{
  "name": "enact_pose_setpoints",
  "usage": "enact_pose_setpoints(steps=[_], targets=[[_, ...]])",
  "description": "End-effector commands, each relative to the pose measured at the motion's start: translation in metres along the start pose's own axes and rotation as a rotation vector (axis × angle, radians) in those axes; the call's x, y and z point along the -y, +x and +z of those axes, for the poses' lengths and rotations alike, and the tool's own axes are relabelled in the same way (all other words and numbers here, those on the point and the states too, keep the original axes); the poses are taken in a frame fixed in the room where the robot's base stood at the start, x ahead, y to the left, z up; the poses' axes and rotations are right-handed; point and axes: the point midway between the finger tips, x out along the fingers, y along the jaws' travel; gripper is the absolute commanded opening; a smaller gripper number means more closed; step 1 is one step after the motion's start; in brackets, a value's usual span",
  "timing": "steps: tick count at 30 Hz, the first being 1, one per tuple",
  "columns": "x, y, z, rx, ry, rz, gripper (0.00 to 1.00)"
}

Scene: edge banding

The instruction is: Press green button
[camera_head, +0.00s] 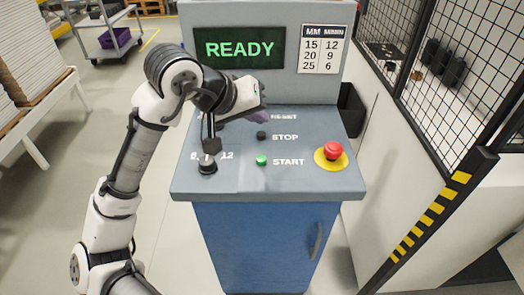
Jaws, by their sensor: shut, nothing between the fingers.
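The green START button (261,160) sits on the sloped top of a blue-grey control console. It is in plain view, left of the word START, and nothing covers it. My gripper (250,97) is above the back of the console top, up the panel from the green button and apart from it. It is shut and holds nothing that shows. Its fingertips are hard to make out. My gripper and wrist hide the area left of the RESET label.
A black STOP button (261,135) lies just above the green one. A red emergency stop (333,151) on a yellow base is at the right. A black knob (208,167) is at the left. The display (239,48) reads READY. A mesh fence (440,70) stands right.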

Motion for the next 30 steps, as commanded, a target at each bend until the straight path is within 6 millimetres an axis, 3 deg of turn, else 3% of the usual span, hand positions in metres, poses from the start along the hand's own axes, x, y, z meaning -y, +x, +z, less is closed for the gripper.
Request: enact_pose_setpoints(steps=[13, 30], targets=[[0.006, 0.008, 0.006, -0.005, 0.002, 0.001, 0.0], [0.042, 0.059, 0.041, -0.005, 0.002, 0.005, 0.0]])
